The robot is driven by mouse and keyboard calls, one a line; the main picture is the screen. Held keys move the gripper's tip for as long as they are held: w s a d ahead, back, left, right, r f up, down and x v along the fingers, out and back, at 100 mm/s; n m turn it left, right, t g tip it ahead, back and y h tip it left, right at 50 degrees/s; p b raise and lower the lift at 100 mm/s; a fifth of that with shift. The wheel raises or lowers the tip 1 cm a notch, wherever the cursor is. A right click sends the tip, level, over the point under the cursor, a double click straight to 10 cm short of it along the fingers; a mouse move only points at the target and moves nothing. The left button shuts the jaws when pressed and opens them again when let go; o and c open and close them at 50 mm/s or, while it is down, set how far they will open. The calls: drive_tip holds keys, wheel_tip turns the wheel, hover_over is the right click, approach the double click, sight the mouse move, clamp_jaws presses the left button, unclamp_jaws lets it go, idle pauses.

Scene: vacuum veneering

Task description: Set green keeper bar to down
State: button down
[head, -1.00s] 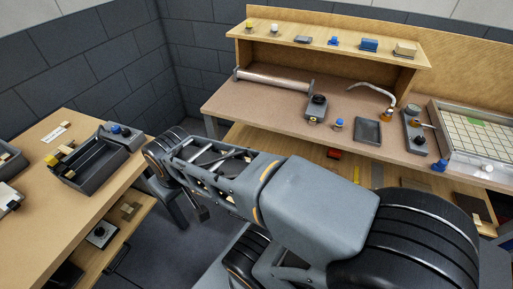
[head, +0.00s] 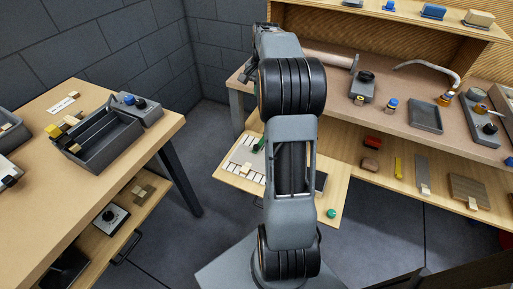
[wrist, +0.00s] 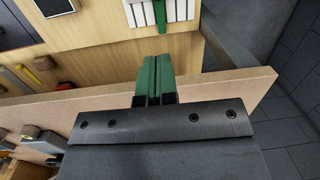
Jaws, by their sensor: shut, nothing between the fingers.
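The green keeper bar (head: 259,145) is a small green piece at a grey board with white strips (head: 241,155), on the lower shelf beyond my arm. In the wrist view a dark green bar (wrist: 160,14) lies among the white strips (wrist: 178,10) at the top edge, its far end cut off. My gripper (wrist: 155,62) has green fingers, pressed together and empty. They show over the worktop edge, below the bar in the picture and apart from it. In the head view my arm hides the gripper and part of the board.
The worktop (head: 398,125) overhangs the lower shelf (head: 225,174). The shelf holds a green knob (head: 331,213), a red block (head: 373,142) and a yellow strip (head: 398,168). A side table (head: 160,125) with a grey tray (head: 100,158) stands left. Floor between is clear.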

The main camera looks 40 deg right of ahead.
sight(256, 147)
drive_tip(key=shift+m, duration=0.3)
drive_tip(key=f+b, duration=0.1)
drive_tip(key=f, duration=0.7)
drive_tip(key=f+b, duration=0.1)
drive_tip(key=f, duration=0.6)
drive_tip(key=f+b, duration=0.2)
drive_tip(key=f, duration=0.6)
drive_tip(key=shift+a+f, duration=0.3)
drive_tip(key=shift+a, duration=0.1)
drive_tip(key=shift+a+f, duration=0.1)
drive_tip(key=shift+f, duration=0.75)
drive_tip(key=shift+s+a+f+b, duration=0.1)
drive_tip(key=shift+a+f+b, duration=0.1)
drive_tip(key=shift+f, duration=0.2)
drive_tip(key=shift+s+a+f+b, duration=0.1)
drive_tip(key=shift+f+b, duration=0.1)
drive_tip(key=shift+f, duration=0.25)
drive_tip(key=shift+r+p, duration=1.05)
drive_tip(key=shift+r, duration=0.3)
wheel_tip(256, 147, up, 22)
drive_tip(key=d+p, duration=0.1)
drive_tip(key=p, duration=0.3)
drive_tip(key=shift+s+r, duration=0.25)
drive_tip(key=shift+s, duration=0.1)
